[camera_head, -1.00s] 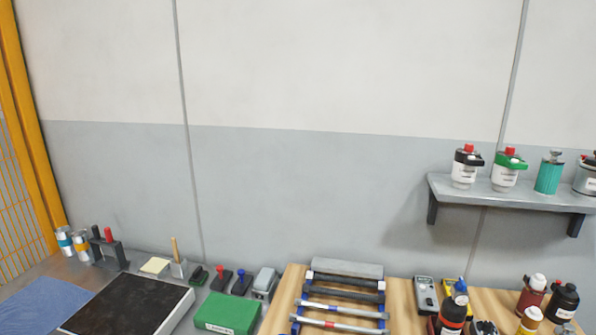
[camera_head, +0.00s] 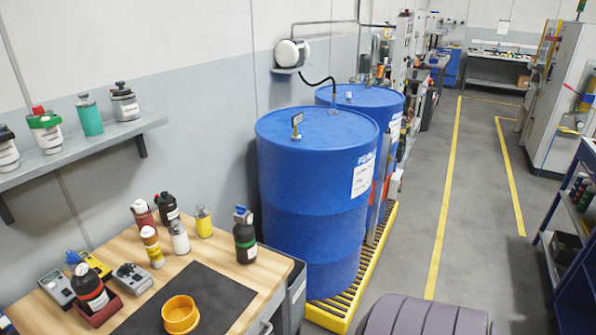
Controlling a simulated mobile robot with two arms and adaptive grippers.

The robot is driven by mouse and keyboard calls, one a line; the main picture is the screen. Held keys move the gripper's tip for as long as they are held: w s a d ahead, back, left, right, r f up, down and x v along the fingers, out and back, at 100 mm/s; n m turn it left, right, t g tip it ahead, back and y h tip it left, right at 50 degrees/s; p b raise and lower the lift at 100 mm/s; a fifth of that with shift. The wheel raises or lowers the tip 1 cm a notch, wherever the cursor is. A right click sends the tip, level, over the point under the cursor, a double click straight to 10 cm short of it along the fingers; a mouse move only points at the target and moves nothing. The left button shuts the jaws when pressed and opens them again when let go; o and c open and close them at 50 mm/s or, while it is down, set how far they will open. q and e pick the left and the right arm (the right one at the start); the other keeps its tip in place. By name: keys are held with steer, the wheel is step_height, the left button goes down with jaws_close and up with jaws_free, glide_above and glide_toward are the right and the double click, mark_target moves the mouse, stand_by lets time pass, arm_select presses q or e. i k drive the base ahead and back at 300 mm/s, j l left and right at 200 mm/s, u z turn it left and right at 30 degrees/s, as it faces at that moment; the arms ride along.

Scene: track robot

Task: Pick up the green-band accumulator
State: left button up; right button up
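Neither of my grippers shows in the head view.
Below the shelf, a wooden bench (camera_head: 212,244) holds several bottles, grey meters, a dark mat (camera_head: 222,291) and a yellow ring (camera_head: 180,313). Blue drums (camera_head: 312,190) stand on a yellow-edged pallet (camera_head: 333,312) beside it. The grey floor aisle (camera_head: 470,200) is open to the right.

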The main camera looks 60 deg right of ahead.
mark_target(243, 230)
steer(key=k+z, duration=0.1)
steer(key=z, duration=1.3)
steer(key=j+u, duration=0.15)
